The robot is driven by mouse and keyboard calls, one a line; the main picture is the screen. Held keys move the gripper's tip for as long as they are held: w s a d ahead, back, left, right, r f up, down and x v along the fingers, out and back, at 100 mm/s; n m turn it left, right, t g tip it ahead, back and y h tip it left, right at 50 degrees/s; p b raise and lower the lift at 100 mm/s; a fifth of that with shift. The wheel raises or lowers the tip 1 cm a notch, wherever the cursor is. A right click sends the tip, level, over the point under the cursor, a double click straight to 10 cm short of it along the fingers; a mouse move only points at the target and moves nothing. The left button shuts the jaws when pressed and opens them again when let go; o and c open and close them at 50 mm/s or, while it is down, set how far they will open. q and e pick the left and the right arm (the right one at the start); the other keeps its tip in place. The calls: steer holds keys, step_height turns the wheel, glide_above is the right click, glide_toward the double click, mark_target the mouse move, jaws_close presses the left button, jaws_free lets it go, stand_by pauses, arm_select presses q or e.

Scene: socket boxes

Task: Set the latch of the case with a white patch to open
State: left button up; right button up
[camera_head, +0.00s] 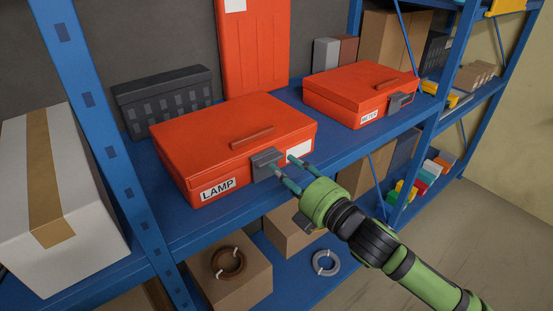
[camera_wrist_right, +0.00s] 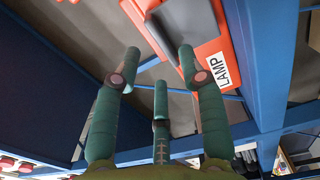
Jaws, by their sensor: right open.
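The red case labelled LAMP (camera_head: 215,140) lies on the upper blue shelf. A white patch (camera_head: 299,149) is on its front, right of a dark grey latch (camera_head: 265,160). The latch also shows in the right wrist view (camera_wrist_right: 185,22). I cannot tell the latch's setting. My right gripper (camera_head: 282,162) is in front of the case, its green fingers spread around the latch area with nothing held. In the right wrist view the gripper (camera_wrist_right: 160,58) has its fingers apart; I cannot tell whether a fingertip touches the latch. My left gripper is not in view.
A second red case (camera_head: 350,90) labelled METER, with its own grey latch (camera_head: 400,101), lies farther right. A black crate (camera_head: 165,102) and an upright red case (camera_head: 254,50) stand behind. A blue upright (camera_head: 105,130) and taped box (camera_head: 55,195) are left.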

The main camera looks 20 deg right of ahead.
mark_target(272, 161)
steer(key=shift+p+x, duration=0.5)
steer(key=shift+x, duration=1.5)
jaws_close()
steer(key=shift+s+f, duration=0.1)
